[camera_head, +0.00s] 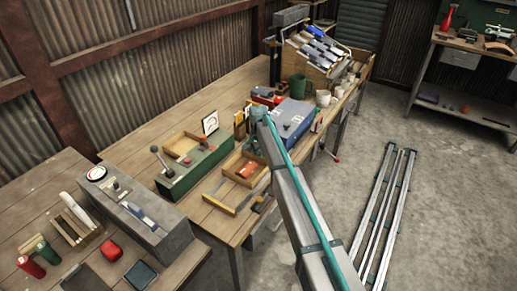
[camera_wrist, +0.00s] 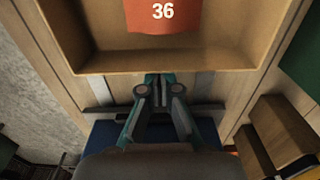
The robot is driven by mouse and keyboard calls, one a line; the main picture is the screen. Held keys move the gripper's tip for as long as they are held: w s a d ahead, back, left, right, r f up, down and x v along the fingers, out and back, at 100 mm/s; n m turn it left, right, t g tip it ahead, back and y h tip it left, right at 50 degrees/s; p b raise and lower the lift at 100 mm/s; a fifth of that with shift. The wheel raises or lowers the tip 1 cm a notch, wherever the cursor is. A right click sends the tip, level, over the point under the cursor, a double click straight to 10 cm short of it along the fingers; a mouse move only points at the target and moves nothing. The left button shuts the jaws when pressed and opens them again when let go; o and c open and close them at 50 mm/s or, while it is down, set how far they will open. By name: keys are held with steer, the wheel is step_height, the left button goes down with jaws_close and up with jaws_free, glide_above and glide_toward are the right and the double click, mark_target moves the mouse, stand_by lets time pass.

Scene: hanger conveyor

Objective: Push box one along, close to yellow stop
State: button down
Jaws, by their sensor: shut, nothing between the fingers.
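An open wooden box (camera_wrist: 90,62) fills the upper part of the wrist view, with an orange-red block marked 36 (camera_wrist: 163,14) inside. The same box shows in the head view (camera_head: 231,181), lying on the bench. I see no "one" written on it. A yellow bar (camera_head: 219,203), likely the stop, lies on the bench in front of the box, with a gap between them. My gripper (camera_wrist: 159,78) is shut and empty, its fingertips right at the box's near wall; I cannot tell whether they touch. My arm hides part of this area in the head view.
A green control box (camera_head: 195,167) stands left of the box, and a blue case (camera_head: 292,118) is behind my gripper. Mugs and a loaded rack (camera_head: 325,55) stand farther back. A grey console (camera_head: 135,210) is at the front left. The floor at right holds metal rails (camera_head: 385,215).

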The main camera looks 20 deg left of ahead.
mark_target(242, 173)
steer(key=shift+f, duration=0.2)
steer(key=shift+s, duration=0.4)
steer(key=s+a, duration=0.1)
steer(key=s, duration=0.3)
steer(key=s+b, duration=0.1)
steer(key=s, duration=0.3)
steer(key=s+a, duration=0.1)
steer(key=s, duration=0.3)
steer(key=shift+s+a+b, duration=0.15)
steer(key=shift+a+b, duration=0.15)
steer(key=shift+b, duration=0.1)
